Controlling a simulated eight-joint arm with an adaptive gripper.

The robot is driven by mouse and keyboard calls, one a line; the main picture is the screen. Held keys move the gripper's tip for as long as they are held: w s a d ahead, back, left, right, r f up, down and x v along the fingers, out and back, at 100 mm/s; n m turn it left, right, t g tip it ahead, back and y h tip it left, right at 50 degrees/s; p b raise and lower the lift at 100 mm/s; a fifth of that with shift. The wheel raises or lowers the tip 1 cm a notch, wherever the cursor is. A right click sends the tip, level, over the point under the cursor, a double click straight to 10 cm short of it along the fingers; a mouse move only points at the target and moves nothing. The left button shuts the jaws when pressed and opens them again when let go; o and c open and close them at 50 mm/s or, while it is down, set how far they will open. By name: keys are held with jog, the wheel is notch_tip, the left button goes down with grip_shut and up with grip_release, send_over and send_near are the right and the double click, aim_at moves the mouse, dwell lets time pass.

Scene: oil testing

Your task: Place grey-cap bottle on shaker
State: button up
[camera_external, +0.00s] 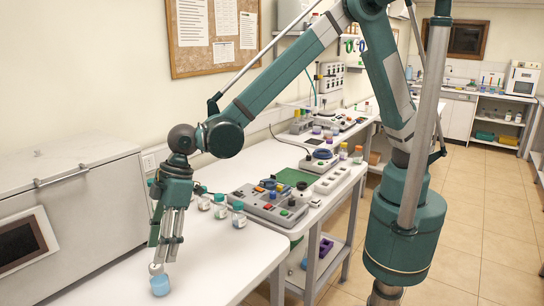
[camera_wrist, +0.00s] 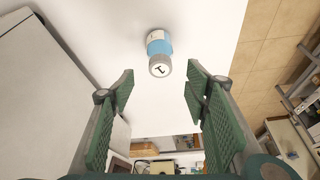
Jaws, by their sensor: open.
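The grey-cap bottle (camera_external: 160,286) holds blue content and stands near the front edge of the white bench. In the wrist view the bottle (camera_wrist: 159,45) shows its grey cap, which carries a dark mark, just beyond the fingertips. My gripper (camera_external: 164,258) points down over the bottle in the external view. In the wrist view my gripper (camera_wrist: 158,82) has its two green ridged fingers wide apart, with nothing between them. I cannot tell for sure which bench device is the shaker; a grey device with buttons (camera_external: 262,208) stands to the right of my gripper.
A large grey cabinet (camera_external: 70,200) borders the bench on the left. Another device with a blue ring (camera_external: 322,155) stands farther back.

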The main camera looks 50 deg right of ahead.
jog(key=w+d+r+m+t, duration=0.15)
jog(key=w+d+r, duration=0.35)
jog(key=d, duration=0.5)
jog(key=w+d+r+m, duration=0.2)
jog(key=w+d+r, duration=0.35)
jog(key=d, duration=0.45)
jog(key=w+d+r+m+t, duration=0.15)
jog(key=d+r, duration=0.25)
jog(key=d, duration=0.7)
jog(key=w+d+r+m+t, duration=0.1)
jog(key=d+r+m, duration=0.15)
jog(key=d, duration=0.85)
jog(key=s+d+r+m+t+h, duration=0.1)
jog(key=s+d+r+m, duration=0.15)
jog(key=d, duration=0.75)
jog(key=s+d+r+m+h, duration=0.1)
jog(key=s+d, duration=0.2)
jog(key=d, duration=0.6)
jog(key=s+d+f+m+h, duration=0.1)
jog(key=s+d+f+m, duration=0.1)
jog(key=s+d, duration=0.3)
jog(key=s+d+f+m+t+h, duration=0.1)
jog(key=s+d, duration=0.5)
jog(key=d, duration=0.7)
jog(key=shift+s+d+f+m+t+h, duration=0.25)
jog(key=shift+d+f+m+t+h, duration=0.1)
jog(key=shift+m, duration=0.45)
